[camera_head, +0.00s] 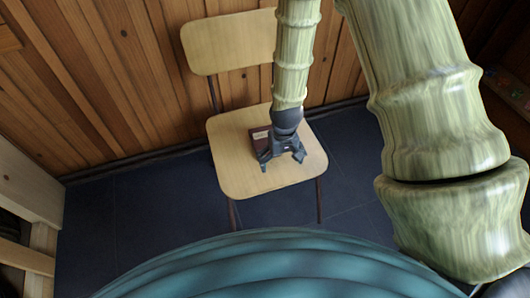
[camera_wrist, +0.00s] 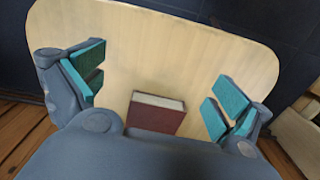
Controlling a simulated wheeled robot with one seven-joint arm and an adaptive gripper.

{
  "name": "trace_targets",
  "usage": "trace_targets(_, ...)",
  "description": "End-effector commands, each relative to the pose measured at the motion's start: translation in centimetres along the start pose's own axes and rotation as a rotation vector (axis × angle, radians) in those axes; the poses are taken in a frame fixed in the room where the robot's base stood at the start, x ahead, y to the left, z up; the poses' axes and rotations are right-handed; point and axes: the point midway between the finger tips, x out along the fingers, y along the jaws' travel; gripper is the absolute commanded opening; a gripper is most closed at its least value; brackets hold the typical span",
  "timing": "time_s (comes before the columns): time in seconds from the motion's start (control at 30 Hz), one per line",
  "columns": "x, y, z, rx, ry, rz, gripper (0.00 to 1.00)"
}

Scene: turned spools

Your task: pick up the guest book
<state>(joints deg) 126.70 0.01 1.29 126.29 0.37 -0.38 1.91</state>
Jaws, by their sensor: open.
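The guest book (camera_wrist: 154,115) is a small dark red book with pale page edges. It lies on the wooden seat of a chair (camera_wrist: 170,45). In the head view the book (camera_head: 258,132) shows only in part, at the left of my gripper (camera_head: 282,161), which hides the rest. In the wrist view my gripper (camera_wrist: 158,92) is open, with its teal finger pads wide apart. The book lies between the two fingers in that picture, nearer the palm edge, with clear gaps on both sides. No pad touches it.
The chair's backrest (camera_head: 230,42) rises behind the seat, near a wood-plank wall (camera_head: 110,70). The rest of the seat (camera_head: 240,175) is bare. Dark floor tiles (camera_head: 150,205) surround the chair. A pale wooden frame (camera_head: 28,190) stands at the far left.

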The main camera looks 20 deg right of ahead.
Motion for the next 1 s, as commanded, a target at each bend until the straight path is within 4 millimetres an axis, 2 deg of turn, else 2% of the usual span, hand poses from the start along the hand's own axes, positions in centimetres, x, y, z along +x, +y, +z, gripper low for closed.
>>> trace_targets(0.03,0.9,-0.1,-1.4,-0.001,0.008,0.000,1.00)
trace_targets(0.17,0.2,-0.5,-4.2,-0.004,0.007,0.003,1.00)
trace_targets(0.3,-1.0,-0.9,-6.9,-0.006,0.008,0.006,1.00)
trace_targets(0.5,-3.3,-1.5,-9.9,-0.008,0.007,0.011,1.00)
trace_targets(0.8,-6.6,-2.0,-11.8,-0.008,0.003,0.017,1.00)
trace_targets(1.0,-6.7,-2.0,-11.9,-0.008,-0.001,0.018,1.00)
